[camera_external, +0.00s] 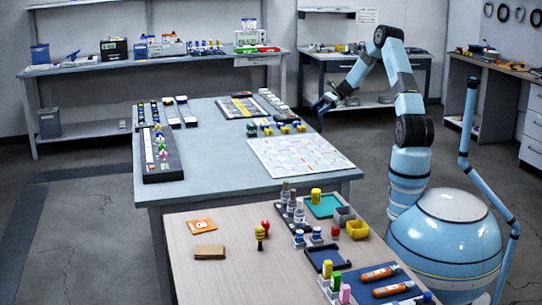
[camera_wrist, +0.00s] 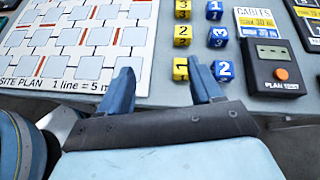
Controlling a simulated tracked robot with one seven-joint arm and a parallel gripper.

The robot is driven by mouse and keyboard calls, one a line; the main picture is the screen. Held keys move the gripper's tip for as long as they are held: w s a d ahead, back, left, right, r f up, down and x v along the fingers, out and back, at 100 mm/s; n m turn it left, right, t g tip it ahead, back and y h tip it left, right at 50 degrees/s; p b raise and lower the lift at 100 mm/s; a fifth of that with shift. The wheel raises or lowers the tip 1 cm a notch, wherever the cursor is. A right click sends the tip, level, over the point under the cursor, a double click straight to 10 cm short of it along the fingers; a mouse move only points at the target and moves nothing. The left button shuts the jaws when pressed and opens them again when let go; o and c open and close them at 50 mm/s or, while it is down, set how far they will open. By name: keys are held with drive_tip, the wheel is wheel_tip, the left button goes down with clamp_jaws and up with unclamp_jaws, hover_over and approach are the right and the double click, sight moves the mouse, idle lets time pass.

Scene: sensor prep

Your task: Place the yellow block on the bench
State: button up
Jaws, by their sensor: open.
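Several yellow numbered blocks stand in a column in the wrist view; the nearest yellow block (camera_wrist: 181,69) is just left of my right fingertip. In the external view the yellow blocks (camera_external: 284,130) sit small at the right edge of the grey-blue bench (camera_external: 215,178). Blue numbered blocks (camera_wrist: 222,71) stand to their right. My gripper (camera_wrist: 162,82) is open, with nothing held between its two blue fingers. In the external view my gripper (camera_external: 325,103) reaches out past the bench's right edge, above the blocks' level.
A white site-plan board (camera_external: 300,155) lies left of the blocks in the wrist view. A dark meter with an orange button (camera_wrist: 280,70) lies at the right. A wooden bench (camera_external: 232,275) in front holds bottles, trays and a brown block (camera_external: 209,252). Bare grey-blue surface lies left of the board.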

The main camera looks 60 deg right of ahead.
drive_tip(key=s+a+r+n+g+h, duration=0.2)
drive_tip(key=s+a+r+n, duration=0.15)
drive_tip(key=a+r, duration=0.45)
drive_tip(key=s+a+r+n+g+h, duration=0.1)
drive_tip(key=s+a+r+n, duration=0.35)
drive_tip(key=a, duration=0.65)
drive_tip(key=s+a+r+n+g+h, duration=0.2)
drive_tip(key=a+r+n, duration=0.3)
drive_tip(key=a+r, duration=0.35)
drive_tip(key=s+a+r+n+t+h, duration=0.1)
drive_tip(key=s+a+n, duration=0.4)
drive_tip(key=s, duration=0.7)
drive_tip(key=s+a+r+n+t+h, duration=0.2)
drive_tip(key=s+a+n, duration=0.4)
drive_tip(key=s, duration=0.6)
wheel_tip(320, 180, up, 3)
drive_tip(key=shift+a+f+h, duration=0.15)
drive_tip(key=shift+a+h, duration=0.05)
drive_tip(key=shift+h, duration=0.5)
